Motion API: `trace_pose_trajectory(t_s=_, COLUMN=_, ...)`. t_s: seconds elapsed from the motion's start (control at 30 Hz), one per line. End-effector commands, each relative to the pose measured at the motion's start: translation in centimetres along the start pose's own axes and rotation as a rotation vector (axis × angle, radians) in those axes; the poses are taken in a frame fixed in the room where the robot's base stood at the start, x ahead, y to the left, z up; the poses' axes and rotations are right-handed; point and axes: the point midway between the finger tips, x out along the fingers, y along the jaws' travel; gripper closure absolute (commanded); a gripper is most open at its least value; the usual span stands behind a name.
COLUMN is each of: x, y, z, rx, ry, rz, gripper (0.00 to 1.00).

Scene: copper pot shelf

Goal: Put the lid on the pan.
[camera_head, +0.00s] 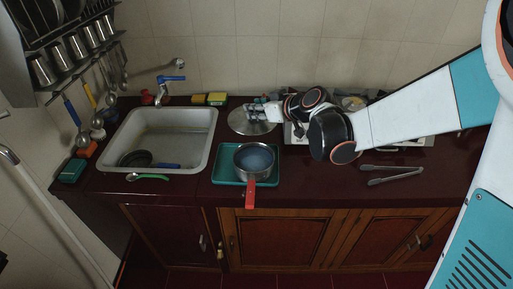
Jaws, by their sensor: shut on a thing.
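The pan (254,160) is a small metal saucepan with a red handle that points toward the counter's front edge. It stands upright and uncovered on a teal tray (219,178). The lid (246,124) is a round metal disc behind the pan, near the back of the counter. My gripper (257,112) reaches in from the right and is shut at the middle of the lid, on its knob as far as I can tell. The fingertips are small here and partly hide the knob. I cannot tell whether the lid touches the counter.
A white sink (211,146) with a dark pan inside is on the left, with a blue-handled faucet (172,79) behind it. Sponges (216,99) lie at the back. A stove (415,141) is partly hidden behind my arm. Tongs (393,176) lie on the right of the counter.

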Motion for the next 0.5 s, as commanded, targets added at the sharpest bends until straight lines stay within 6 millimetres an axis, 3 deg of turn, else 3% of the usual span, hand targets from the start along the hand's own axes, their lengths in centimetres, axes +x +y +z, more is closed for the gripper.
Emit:
trace_pose_trajectory(t_s=0.03, x=0.8, y=0.0, z=1.5, rx=0.0, ry=0.0, rz=0.0, gripper=0.99)
trace_pose_trajectory(t_s=0.3, x=3.9, y=0.1, z=7.0, rx=0.001, ry=0.0, rz=0.001, gripper=0.99)
trace_pose_trajectory(t_s=0.5, x=5.0, y=0.0, z=9.2, rx=0.001, ry=0.0, rz=0.001, gripper=0.99)
